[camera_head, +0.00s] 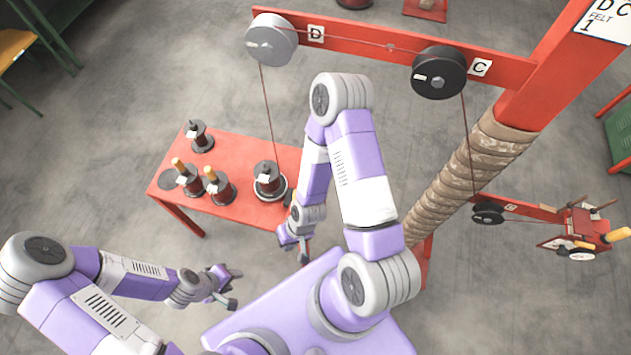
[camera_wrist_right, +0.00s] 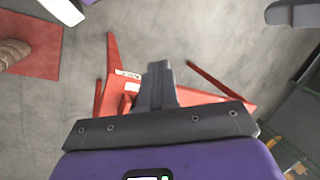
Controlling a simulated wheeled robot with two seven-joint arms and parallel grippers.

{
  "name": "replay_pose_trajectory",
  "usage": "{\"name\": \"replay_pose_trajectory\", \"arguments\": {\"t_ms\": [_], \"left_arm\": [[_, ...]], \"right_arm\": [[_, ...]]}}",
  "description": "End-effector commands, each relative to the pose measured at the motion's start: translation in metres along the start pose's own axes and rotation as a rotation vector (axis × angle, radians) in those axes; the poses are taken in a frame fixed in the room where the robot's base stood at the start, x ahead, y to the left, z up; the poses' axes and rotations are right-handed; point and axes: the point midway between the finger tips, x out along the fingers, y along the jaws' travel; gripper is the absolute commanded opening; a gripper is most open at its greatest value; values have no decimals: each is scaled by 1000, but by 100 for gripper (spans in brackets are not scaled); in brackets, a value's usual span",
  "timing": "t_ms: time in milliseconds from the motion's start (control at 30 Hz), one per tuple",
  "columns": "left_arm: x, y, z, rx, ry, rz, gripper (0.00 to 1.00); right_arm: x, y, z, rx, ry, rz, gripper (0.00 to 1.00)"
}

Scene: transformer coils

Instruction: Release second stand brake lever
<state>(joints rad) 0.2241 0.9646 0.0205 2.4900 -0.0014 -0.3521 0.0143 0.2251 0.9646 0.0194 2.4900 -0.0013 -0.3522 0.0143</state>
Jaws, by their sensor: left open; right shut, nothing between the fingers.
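A red stand (camera_head: 580,228) with a small wheel and a yellow handle (camera_head: 618,235) is at the right of the head view. A red stand frame with a white label (camera_wrist_right: 128,74) also shows in the right wrist view, partly hidden behind my right gripper. I cannot make out a brake lever for certain in either view. My right gripper (camera_head: 297,245) hangs by the front right edge of the red table; its fingers (camera_wrist_right: 158,85) are shut and empty. My left gripper (camera_head: 228,285) is open and empty, low in front of the table.
A red table (camera_head: 225,142) holds several dark spools, some with yellow handles. A red overhead beam (camera_head: 390,48) carries pulleys marked D and C with hanging cords. A cloth-wrapped post (camera_head: 465,180) stands right of my right arm. Grey floor (camera_head: 140,60) is clear at the left.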

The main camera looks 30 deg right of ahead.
Motion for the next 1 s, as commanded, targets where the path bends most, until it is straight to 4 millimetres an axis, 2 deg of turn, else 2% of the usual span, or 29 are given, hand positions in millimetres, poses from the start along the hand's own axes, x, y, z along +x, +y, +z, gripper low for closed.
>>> {"name": "replay_pose_trajectory", "arguments": {"t_ms": [367,467,633,800,900,1000], "left_arm": [[2,-2,0,-2,-1,-1,43],[12,-5,0,-1,-1,-1,43],[42,-16,-2,-1,-1,-1,43],[75,-29,-3,-1,-1,-1,43],[94,-36,-4,-1,-1,-1,43],[110,-42,-4,-1,-1,-1,43]], "right_arm": [[4,3,0,9,-14,3,0],[20,18,0,48,-67,11,0],[66,58,4,197,-269,-22,0],[102,87,0,377,-486,-218,0],[114,99,-12,468,-566,-402,0],[117,112,-29,533,-598,-603,0]]}}
